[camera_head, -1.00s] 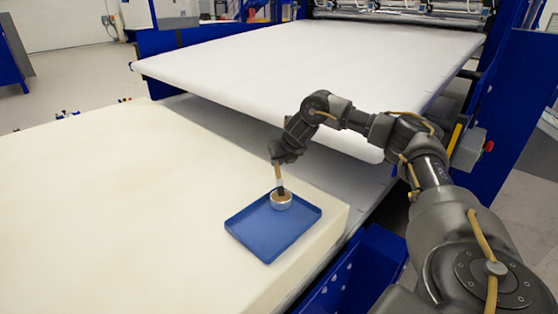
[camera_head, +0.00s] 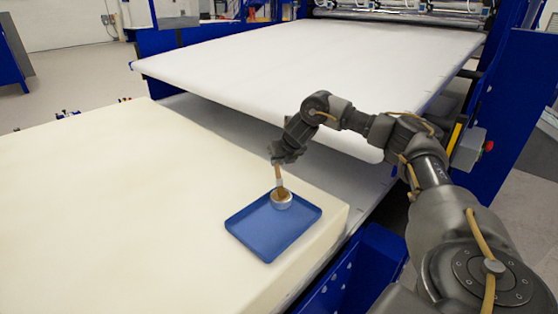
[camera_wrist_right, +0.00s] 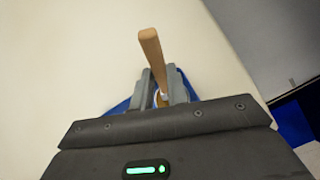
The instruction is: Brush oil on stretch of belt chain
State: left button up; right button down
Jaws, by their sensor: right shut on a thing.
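My right gripper (camera_head: 280,160) is shut on the wooden handle of a brush (camera_head: 278,174). The brush points down, with its lower end in or at the mouth of a small round metal cup (camera_head: 281,204). The cup stands at the back of a shallow blue tray (camera_head: 268,236). In the right wrist view the brush handle (camera_wrist_right: 151,52) sticks up from between the fingers (camera_wrist_right: 163,90). The gripper body hides most of the tray and cup there. I cannot make out the belt chain. My left gripper is not in view.
The tray lies on a large cream foam block (camera_head: 110,205), near its right edge. A wide white slab (camera_head: 320,75) stands behind, on a blue-framed machine (camera_head: 520,90). The foam left of the tray is clear.

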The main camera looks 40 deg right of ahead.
aim_at(279, 168)
dwell(0.5)
notch_tip(279, 168, up, 7)
jog(key=p, duration=0.6)
jog(key=shift+f, duration=0.1)
dwell(0.7)
